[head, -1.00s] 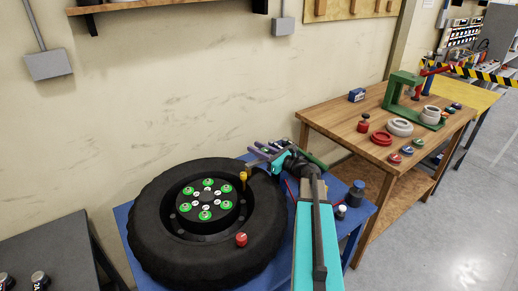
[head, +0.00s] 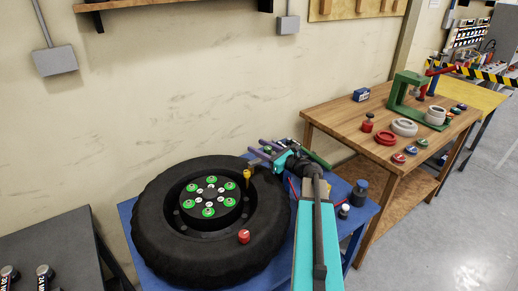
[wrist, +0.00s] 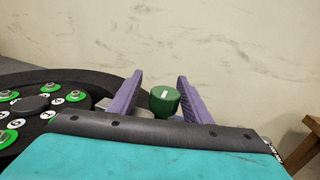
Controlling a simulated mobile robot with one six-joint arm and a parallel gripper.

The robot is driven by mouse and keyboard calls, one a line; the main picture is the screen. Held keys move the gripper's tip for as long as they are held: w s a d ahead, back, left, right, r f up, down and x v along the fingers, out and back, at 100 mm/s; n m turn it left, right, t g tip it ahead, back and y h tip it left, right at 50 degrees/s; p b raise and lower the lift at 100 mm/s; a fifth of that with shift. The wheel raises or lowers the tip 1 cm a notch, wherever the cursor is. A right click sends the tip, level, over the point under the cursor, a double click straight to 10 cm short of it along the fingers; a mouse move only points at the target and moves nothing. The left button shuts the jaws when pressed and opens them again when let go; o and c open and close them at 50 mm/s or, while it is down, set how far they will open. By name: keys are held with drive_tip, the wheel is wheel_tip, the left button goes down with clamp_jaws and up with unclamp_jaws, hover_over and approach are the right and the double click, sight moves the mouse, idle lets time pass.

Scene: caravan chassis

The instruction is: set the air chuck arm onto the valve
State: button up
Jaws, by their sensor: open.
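A black tyre (head: 160,250) lies flat on the blue table, its hub ringed with green-based studs. A short yellow upright piece (head: 247,174) stands at the right inner edge of the tyre; I cannot tell whether it is the valve. My gripper (head: 260,149) is beyond the tyre's back right edge, with purple fingers open. In the wrist view, a green round knob (wrist: 164,100) with a white mark shows between the spread fingers, with no clear contact. A green bar (head: 318,160) runs behind my wrist; I cannot tell whether it belongs to the air chuck arm.
A red knob (head: 244,236) sits on the tyre's front right. Dark blue (head: 358,193) and white-topped small items stand on the blue table's right. A wooden bench (head: 345,120) with a green press and rings is at right. The wall is close behind.

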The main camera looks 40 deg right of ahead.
drive_tip(key=b+v, duration=0.3)
drive_tip(key=v, duration=1)
drive_tip(key=shift+s+b, duration=0.3)
drive_tip(key=shift+b, duration=0.1)
